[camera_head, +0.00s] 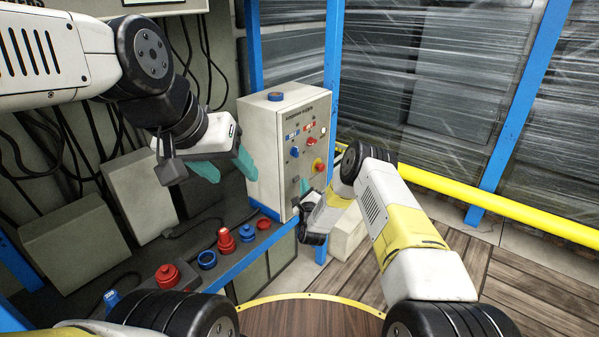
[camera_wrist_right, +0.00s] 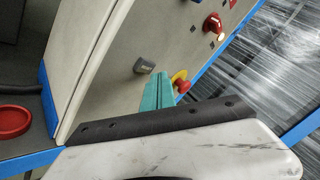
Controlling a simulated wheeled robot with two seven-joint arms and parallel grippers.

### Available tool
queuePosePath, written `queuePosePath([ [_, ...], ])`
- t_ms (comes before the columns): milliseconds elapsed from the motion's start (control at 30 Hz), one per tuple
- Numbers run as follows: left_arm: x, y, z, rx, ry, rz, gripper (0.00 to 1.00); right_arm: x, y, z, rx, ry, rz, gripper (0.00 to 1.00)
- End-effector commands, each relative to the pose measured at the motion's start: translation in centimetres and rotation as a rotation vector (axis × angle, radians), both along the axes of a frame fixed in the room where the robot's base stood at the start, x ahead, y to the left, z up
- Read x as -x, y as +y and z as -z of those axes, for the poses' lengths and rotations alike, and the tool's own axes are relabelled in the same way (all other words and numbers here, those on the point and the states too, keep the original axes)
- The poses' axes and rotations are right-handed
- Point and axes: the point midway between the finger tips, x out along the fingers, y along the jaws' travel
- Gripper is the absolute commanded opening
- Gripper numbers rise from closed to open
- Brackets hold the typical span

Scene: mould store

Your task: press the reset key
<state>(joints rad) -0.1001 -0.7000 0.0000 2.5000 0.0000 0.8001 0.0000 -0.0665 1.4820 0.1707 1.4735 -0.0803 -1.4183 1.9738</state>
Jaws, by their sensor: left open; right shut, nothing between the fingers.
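A beige control box (camera_head: 285,150) stands in the middle of the head view, with coloured buttons and knobs on its front. These include a red mushroom button on a yellow plate (camera_head: 319,165), also in the right wrist view (camera_wrist_right: 182,84). I cannot tell which control is the reset key. My right gripper (camera_head: 304,187) is shut and empty by the lower front of the box; its teal fingers (camera_wrist_right: 158,92) point at the panel between a small grey knob (camera_wrist_right: 144,66) and the mushroom button. Contact cannot be told. My left gripper (camera_head: 227,168) is open and empty, left of the box.
A blue-edged shelf holds red and blue round parts (camera_head: 226,240) below the box. Cables and grey boxes (camera_head: 137,195) line the left wall. A yellow rail (camera_head: 480,203) and blue posts (camera_head: 520,110) stand at the right, before wrapped stacks. Wooden floor lies clear at lower right.

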Motion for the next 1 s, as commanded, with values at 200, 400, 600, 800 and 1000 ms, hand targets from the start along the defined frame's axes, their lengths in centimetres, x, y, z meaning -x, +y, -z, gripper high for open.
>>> queuePosePath([
  [200,0.00,0.00,0.00,0.000,0.000,0.000,0.56,0.00,0.00,0.00,0.000,0.000,0.000,0.00],
  [400,0.00,0.00,0.00,0.000,0.000,0.000,0.56,0.00,0.00,0.00,0.000,0.000,0.000,0.00],
  [600,0.00,0.00,0.00,0.000,0.000,0.000,0.56,-0.09,0.15,0.01,0.000,0.000,0.000,0.00],
  [800,0.00,0.00,0.00,0.000,0.000,0.000,0.56,-0.49,0.62,-0.02,-0.001,0.000,0.000,0.00],
  [1000,0.00,0.00,0.00,0.000,0.000,0.000,0.56,-0.50,0.67,-0.03,0.000,0.000,0.000,0.00],
])
